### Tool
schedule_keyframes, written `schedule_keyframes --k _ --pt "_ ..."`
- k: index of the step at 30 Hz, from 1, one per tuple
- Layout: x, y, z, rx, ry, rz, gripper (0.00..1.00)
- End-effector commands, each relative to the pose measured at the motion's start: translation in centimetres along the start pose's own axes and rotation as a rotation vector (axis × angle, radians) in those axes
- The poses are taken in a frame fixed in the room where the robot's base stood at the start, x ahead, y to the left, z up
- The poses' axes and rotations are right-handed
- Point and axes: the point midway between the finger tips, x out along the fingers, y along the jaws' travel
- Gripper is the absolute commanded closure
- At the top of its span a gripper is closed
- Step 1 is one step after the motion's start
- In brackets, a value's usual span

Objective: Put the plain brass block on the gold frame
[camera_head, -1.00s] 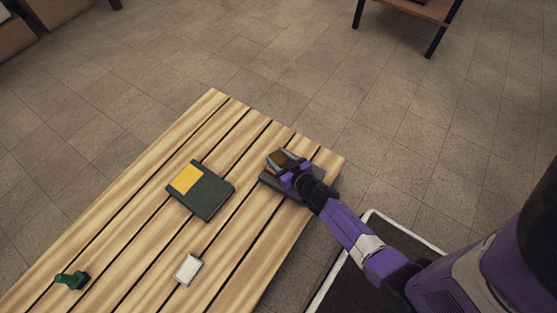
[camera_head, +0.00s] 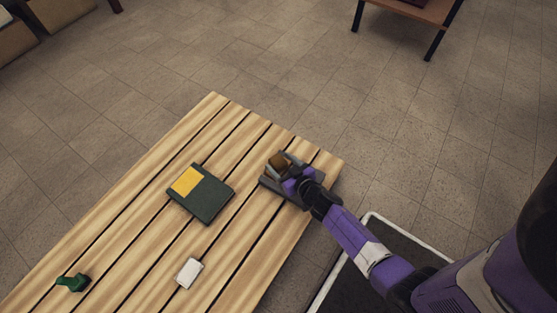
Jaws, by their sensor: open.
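A small brown-gold block (camera_head: 278,161), which looks like the brass block, sits on or over a dark grey tray (camera_head: 270,185) near the table's far right end. My gripper (camera_head: 282,164) is open right at the block, with its fingers close beside it. The wrist hides part of the tray, and I cannot tell whether the fingers touch the block. A dark green, book-like cover (camera_head: 207,199) lies flat to the left. A gold-yellow rectangle (camera_head: 186,181) on its upper left part looks like the gold frame, and nothing rests on it.
A white card-like piece (camera_head: 190,273) lies near the table's front edge. A green object (camera_head: 73,282) stands at the lower left. The slatted wooden table (camera_head: 130,225) has bare room between these things. Another table (camera_head: 410,10) stands far off at the top right.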

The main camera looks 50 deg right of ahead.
Motion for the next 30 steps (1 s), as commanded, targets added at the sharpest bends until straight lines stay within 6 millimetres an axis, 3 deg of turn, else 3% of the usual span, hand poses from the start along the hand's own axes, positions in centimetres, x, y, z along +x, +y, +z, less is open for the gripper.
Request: schedule_keyframes --k 6,12,25,28,30 --pt "-4.9 0.1 -0.3 0.000 -0.002 0.001 0.33" --pt "-8.4 0.0 -0.3 0.000 -0.001 0.001 0.33" --pt "-11.7 -0.7 -0.3 -0.011 0.005 -0.013 0.33" --pt "-14.6 -1.9 -1.3 -0.034 0.018 -0.042 0.33" --pt "-17.5 -3.2 -2.5 -0.053 0.030 -0.073 0.33"
